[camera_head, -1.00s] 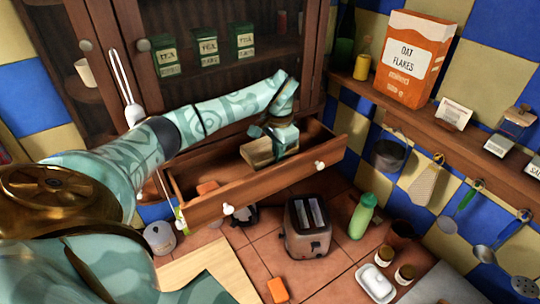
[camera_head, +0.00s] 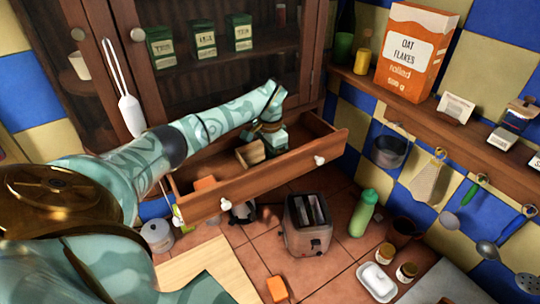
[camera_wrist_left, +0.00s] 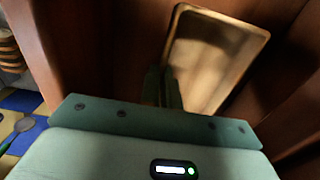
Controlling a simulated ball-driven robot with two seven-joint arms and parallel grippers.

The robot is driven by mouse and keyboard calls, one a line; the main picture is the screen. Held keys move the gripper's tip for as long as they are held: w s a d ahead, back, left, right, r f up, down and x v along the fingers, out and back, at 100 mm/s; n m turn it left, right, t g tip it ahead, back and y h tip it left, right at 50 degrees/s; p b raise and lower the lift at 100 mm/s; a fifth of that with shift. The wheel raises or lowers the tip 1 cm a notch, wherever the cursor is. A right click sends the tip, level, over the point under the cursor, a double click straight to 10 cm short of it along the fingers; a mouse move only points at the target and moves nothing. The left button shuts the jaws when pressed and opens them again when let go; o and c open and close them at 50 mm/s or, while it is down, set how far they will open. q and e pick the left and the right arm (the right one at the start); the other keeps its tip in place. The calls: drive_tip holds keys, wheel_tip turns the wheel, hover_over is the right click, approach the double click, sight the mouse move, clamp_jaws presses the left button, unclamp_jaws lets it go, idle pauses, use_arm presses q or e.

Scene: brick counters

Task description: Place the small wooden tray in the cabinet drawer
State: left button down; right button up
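The small wooden tray (camera_head: 250,154) is inside the open cabinet drawer (camera_head: 270,182), tilted, with its far part hidden by my gripper. My left gripper (camera_head: 270,145) reaches down into the drawer from above. In the left wrist view the tray (camera_wrist_left: 218,60) is a pale panel with a raised rim. The left gripper's fingers (camera_wrist_left: 162,88) are close together at its near left edge and look shut on that rim. Whether the tray touches the drawer floor cannot be told. My right gripper is not in view.
An orange block (camera_head: 205,184) lies at the left inside the drawer. Below are a toaster (camera_head: 308,224), a green bottle (camera_head: 363,214) and a white dish (camera_head: 377,282). Tea boxes (camera_head: 202,42) stand in the cabinet above. A shelf (camera_head: 440,125) runs along the right wall.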

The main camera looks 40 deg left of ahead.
use_arm(q)
drive_tip(key=shift+f, duration=0.1)
drive_tip(key=c, duration=1.6)
unclamp_jaws()
drive_tip(key=shift+r, duration=0.35)
wheel_tip(320, 180, up, 3)
drive_tip(key=p, duration=0.2)
drive_tip(key=shift+r+p, duration=0.1)
drive_tip(key=shift+p, duration=0.2)
wheel_tip(320, 180, up, 8)
drive_tip(key=shift+r+b, duration=0.2)
drive_tip(key=shift+b, duration=0.1)
